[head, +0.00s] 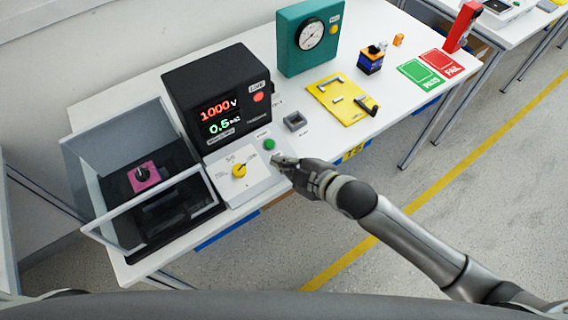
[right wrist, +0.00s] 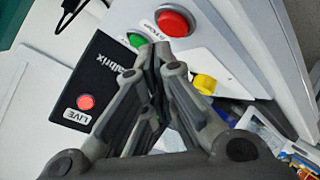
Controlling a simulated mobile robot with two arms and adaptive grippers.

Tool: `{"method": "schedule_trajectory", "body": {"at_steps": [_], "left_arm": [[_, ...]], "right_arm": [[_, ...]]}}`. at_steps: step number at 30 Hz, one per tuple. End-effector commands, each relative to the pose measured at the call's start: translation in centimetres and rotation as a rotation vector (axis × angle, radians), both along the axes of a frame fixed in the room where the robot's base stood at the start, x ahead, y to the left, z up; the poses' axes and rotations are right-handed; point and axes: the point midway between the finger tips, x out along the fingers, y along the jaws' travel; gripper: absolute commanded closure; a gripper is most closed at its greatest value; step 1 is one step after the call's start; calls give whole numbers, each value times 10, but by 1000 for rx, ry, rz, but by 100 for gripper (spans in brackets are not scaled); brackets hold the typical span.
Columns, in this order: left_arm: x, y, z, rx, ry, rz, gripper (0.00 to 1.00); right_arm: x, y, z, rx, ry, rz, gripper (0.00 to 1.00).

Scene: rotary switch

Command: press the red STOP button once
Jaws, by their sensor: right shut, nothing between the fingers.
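The red STOP button (right wrist: 174,21) is a round red cap in a dark ring, at the top of the right wrist view. The fingertips of my right gripper (right wrist: 152,62) are shut and empty, and appear just below it there. Whether they touch it I cannot tell. In the head view my right gripper (head: 282,160) is over the right side of the white control panel (head: 237,197) and hides the red button. A green button (head: 269,144) and a yellow rotary knob (head: 239,171) are on the same panel. My left gripper is not in view.
A black tester (head: 217,95) with a lit display and a red LIVE lamp (head: 258,97) stands behind the panel. A clear-lidded box (head: 140,190) with a pink part is at left.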

Motion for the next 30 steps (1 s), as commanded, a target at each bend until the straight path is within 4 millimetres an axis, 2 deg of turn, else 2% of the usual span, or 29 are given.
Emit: {"method": "schedule_trajectory", "body": {"at_steps": [30], "left_arm": [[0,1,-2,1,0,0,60]], "right_arm": [[2,2,-8,0,0,0,100]]}}
